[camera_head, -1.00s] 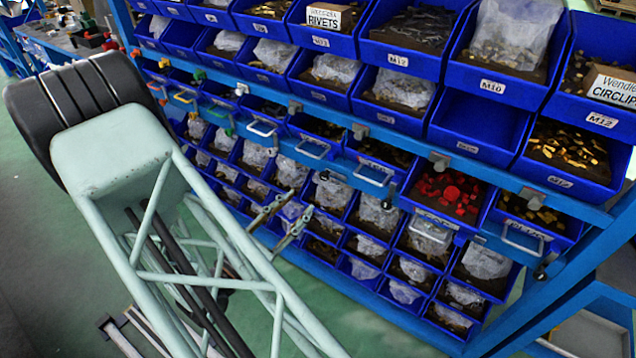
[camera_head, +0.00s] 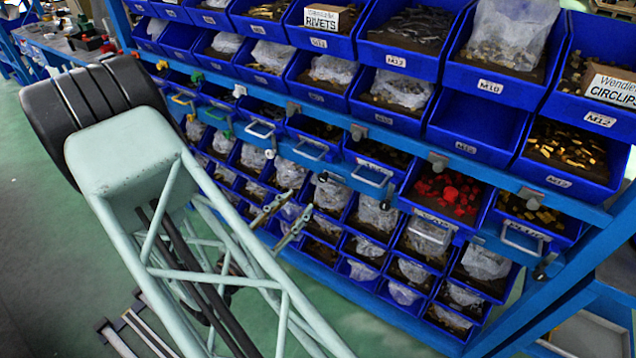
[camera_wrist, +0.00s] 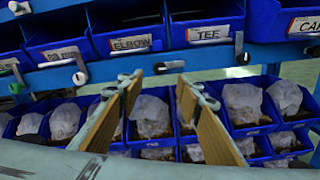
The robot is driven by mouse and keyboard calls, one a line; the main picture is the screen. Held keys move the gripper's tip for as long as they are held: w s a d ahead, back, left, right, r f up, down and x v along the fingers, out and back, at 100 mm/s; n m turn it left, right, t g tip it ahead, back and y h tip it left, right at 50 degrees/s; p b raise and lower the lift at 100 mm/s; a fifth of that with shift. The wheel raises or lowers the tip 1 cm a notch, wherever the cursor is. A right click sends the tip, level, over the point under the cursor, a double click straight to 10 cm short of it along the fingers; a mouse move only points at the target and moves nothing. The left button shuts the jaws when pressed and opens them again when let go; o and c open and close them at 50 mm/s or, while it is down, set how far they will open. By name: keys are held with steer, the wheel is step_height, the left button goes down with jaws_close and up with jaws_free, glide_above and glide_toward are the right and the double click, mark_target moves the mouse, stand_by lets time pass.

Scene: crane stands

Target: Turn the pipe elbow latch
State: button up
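In the wrist view, a blue bin labelled ELBOW (camera_wrist: 131,44) hangs on the blue rail. A small grey latch (camera_wrist: 161,67) sits on the rail below its right side, and another latch (camera_wrist: 79,78) sits below its left side; I cannot tell for sure which belongs to it. My gripper (camera_wrist: 158,78) is open, its two wood-coloured fingers apart, with the right-hand latch showing between and just beyond the tips. Nothing is held. Contact cannot be told. In the head view my gripper (camera_head: 301,200) is small, in front of the rack's lower rows.
A bin labelled TEE (camera_wrist: 208,33) is right of ELBOW, with another latch (camera_wrist: 243,58) at its right. Below the rail, small bins with plastic bags (camera_wrist: 149,112) stand close behind the fingers. In the head view, a bin of red parts (camera_head: 444,191) is right of my gripper.

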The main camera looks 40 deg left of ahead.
mark_target(321, 179)
steer(key=shift+w+a+b, duration=0.2)
steer(key=shift+w+b, duration=0.25)
steer(key=shift+w, duration=2.5)
steer(key=shift+w+a+b, duration=0.2)
steer(key=shift+w+b, duration=0.2)
steer(key=shift+w, duration=2.5)
steer(key=c, duration=0.8)
